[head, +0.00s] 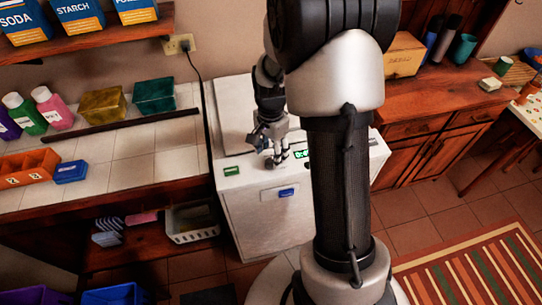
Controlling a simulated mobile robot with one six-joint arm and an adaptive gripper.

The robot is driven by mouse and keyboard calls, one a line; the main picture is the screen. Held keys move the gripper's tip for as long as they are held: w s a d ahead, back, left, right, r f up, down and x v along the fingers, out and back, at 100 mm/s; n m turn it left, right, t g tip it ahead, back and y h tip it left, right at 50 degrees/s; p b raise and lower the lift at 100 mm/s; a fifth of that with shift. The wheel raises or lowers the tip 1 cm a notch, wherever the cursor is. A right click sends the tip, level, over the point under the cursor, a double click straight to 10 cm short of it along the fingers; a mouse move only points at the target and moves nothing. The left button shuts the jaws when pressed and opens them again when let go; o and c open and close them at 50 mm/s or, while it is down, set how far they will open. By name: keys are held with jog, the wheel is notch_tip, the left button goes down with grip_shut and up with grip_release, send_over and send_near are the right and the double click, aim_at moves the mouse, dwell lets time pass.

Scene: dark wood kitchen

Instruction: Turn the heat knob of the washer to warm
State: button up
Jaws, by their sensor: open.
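The white washer (255,222) stands at the centre, partly behind my arm. Its top front strip has a green label (232,170), small dark knobs (270,163) and a lit green display (301,154) that my arm partly covers. I cannot read which knob is the heat knob or where it points. My gripper (265,144) is open, pointing down just above and behind the knobs. I cannot tell whether a fingertip touches one. A blue label (287,192) is on the washer's front.
A white basket (192,222) sits on the shelf below. A wooden cabinet (440,120) stands to the right. A striped rug (480,265) lies on the floor.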

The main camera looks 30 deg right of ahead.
aim_at(271, 159)
notch_tip(271, 159, up, 9)
jog(key=shift+f, duration=0.15)
dwell(0.4)
